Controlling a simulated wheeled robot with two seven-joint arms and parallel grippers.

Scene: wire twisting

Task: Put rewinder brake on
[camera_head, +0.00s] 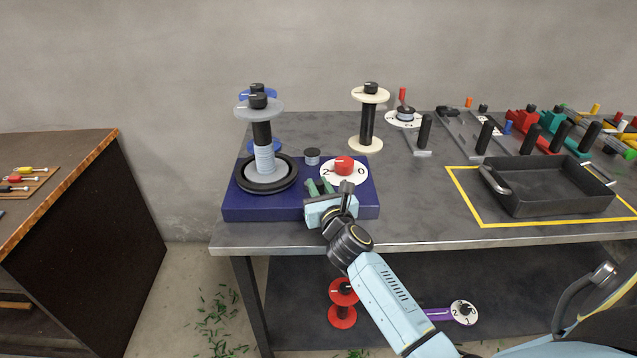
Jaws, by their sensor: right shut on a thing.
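The rewinder (232,208) is a blue box at the left of the grey table. On it stand a spool (264,155) wound with grey wire over a black disc, a small dark knob (312,157), and a red knob (344,166) on a white dial marked with numbers. My right gripper (319,184) is over the front of the box, its green fingers just in front of the dark knob and left of the red knob. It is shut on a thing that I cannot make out. Which part is the brake is not clear. My left gripper is not in view.
A cream spool (367,120) and a blue spool (250,146) stand behind the box. A black tray (552,187) sits inside a yellow outline at the right. Several coloured tools line the back right. A red spool (343,302) is below the table.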

